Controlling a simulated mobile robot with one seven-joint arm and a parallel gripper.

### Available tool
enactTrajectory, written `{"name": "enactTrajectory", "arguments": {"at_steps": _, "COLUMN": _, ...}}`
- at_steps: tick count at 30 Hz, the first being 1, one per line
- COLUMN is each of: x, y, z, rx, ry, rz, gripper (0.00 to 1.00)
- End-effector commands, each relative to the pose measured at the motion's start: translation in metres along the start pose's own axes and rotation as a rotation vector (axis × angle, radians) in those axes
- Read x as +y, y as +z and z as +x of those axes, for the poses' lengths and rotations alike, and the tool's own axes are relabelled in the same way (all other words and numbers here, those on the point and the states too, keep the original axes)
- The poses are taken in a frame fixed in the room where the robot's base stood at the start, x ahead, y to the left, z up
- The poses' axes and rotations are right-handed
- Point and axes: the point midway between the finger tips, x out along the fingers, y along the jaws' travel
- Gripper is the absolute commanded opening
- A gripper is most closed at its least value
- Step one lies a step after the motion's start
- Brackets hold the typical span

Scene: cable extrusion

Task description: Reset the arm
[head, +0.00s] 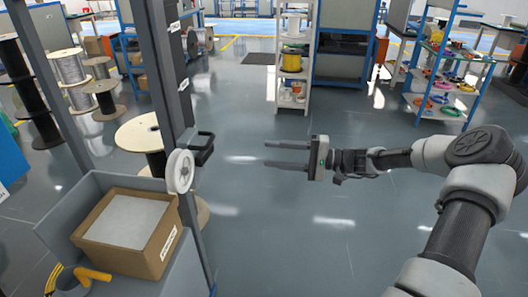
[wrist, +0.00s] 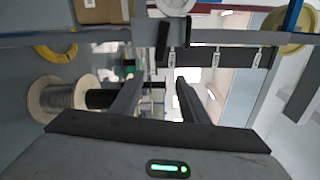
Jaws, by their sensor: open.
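My gripper (head: 287,154) is in the middle of the head view, at the end of my arm, which reaches in from the right. Its two dark fingers are parallel and apart, pointing left, with nothing between them. In the wrist view my gripper (wrist: 158,85) also shows open and empty, above a green light on its body. The fingers are in free air, apart from the dark frame on the left.
A grey frame post (head: 155,75) with a white pulley (head: 180,171) stands left of my gripper. A cardboard box (head: 128,230) sits in a grey bin below. Cable spools (head: 140,132) stand behind. Shelves (head: 447,75) stand at the back right. The floor (head: 300,235) below my gripper is clear.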

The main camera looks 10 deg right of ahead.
Motion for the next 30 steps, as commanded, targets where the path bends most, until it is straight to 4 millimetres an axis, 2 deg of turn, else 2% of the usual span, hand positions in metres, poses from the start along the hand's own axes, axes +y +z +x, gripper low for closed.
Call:
{"name": "enactTrajectory", "arguments": {"at_steps": 10, "x": 0.000, "y": 0.001, "z": 0.000, "rx": -0.004, "ry": 0.005, "rz": 0.000, "gripper": 0.41}}
{"name": "enactTrajectory", "arguments": {"at_steps": 14, "x": 0.003, "y": 0.018, "z": 0.017, "rx": -0.050, "ry": 0.099, "rz": -0.005, "gripper": 0.41}}
{"name": "enactTrajectory", "arguments": {"at_steps": 18, "x": 0.017, "y": 0.063, "z": 0.048, "rx": -0.149, "ry": 0.358, "rz": -0.030, "gripper": 0.41}}
{"name": "enactTrajectory", "arguments": {"at_steps": 21, "x": 0.025, "y": 0.100, "z": 0.057, "rx": -0.203, "ry": 0.583, "rz": -0.069, "gripper": 0.41}}
{"name": "enactTrajectory", "arguments": {"at_steps": 26, "x": 0.024, "y": 0.149, "z": 0.051, "rx": -0.227, "ry": 0.900, "rz": -0.168, "gripper": 0.41}}
{"name": "enactTrajectory", "arguments": {"at_steps": 30, "x": 0.005, "y": 0.184, "z": 0.035, "rx": -0.187, "ry": 1.121, "rz": -0.289, "gripper": 0.41}}
